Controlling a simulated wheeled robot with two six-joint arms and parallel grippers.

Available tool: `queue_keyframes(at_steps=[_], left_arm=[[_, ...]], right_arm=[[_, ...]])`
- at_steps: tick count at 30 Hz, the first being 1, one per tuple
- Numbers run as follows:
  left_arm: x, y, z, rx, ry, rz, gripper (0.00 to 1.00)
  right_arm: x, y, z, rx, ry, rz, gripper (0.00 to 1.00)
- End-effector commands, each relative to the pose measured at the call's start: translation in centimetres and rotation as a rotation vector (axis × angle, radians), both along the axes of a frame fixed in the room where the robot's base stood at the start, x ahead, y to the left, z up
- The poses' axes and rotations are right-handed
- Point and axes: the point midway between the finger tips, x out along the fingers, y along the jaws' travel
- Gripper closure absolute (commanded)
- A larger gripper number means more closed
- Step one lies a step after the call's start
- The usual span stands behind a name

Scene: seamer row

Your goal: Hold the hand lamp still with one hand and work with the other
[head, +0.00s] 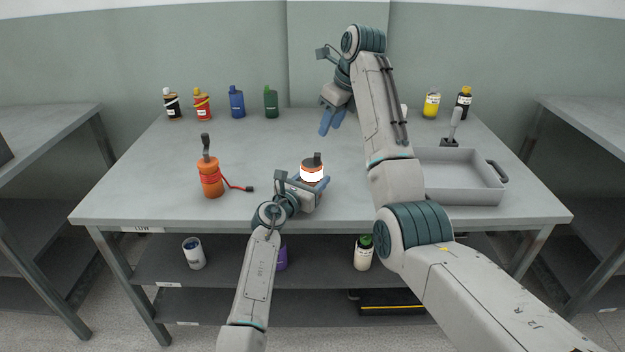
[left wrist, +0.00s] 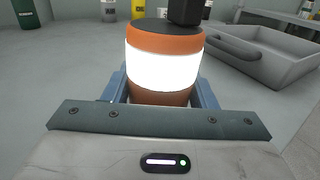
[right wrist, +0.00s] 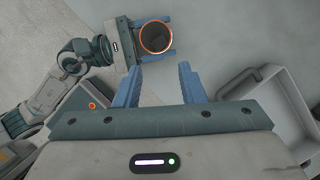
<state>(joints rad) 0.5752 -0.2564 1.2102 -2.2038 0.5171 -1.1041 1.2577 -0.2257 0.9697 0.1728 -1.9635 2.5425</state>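The hand lamp (head: 312,174) is orange with a glowing white band and a dark top, upright near the front middle of the table. It fills the middle of the left wrist view (left wrist: 165,70) and shows from above in the right wrist view (right wrist: 156,37). My left gripper (head: 306,188) has its blue fingers closed against both sides of the lamp. Its base is hidden, so I cannot tell whether it touches the table. My right gripper (head: 332,122) is raised behind the lamp, its fingers (right wrist: 160,82) spread with nothing between them.
An orange tool with a red cord (head: 211,180) stands left of the lamp. A grey tray (head: 460,198) is at the right, with a grey-handled tool (head: 454,128) behind it. Several bottles (head: 237,102) line the back edge.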

Motion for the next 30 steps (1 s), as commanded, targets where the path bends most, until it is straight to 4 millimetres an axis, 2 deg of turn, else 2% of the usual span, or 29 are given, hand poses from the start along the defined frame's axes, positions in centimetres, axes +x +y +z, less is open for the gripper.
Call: queue_keyframes(at_steps=[1, 3, 9, 14, 20, 26, 30], left_arm=[[0.0, 0.0, 0.0, 0.000, 0.000, 0.000, 0.64], [0.0, 0.0, 0.0, 0.000, 0.000, 0.000, 0.74], [0.0, 0.0, 0.0, 0.000, 0.000, 0.000, 0.75], [0.0, 0.0, 0.0, 0.000, 0.000, 0.000, 0.75], [0.0, 0.0, 0.0, 0.000, 0.000, 0.000, 0.75], [0.0, 0.0, 0.0, 0.001, 0.001, 0.000, 0.75], [0.0, 0.0, -0.1, 0.001, 0.001, 0.000, 0.75]], right_arm=[[0.0, 0.0, 0.0, 0.000, 0.000, 0.000, 0.64], [0.0, 0.0, 0.0, 0.000, 0.000, 0.000, 0.64], [0.4, -0.3, -1.2, 0.025, -0.042, 0.050, 1.00], [1.4, -1.2, -4.4, 0.095, -0.210, 0.218, 1.00], [1.7, -3.0, -8.3, 0.152, -0.568, 0.469, 1.00], [0.0, -5.5, -10.7, 0.100, -0.956, 0.648, 1.00], [-2.3, -7.3, -11.5, 0.007, -1.213, 0.729, 1.00]])
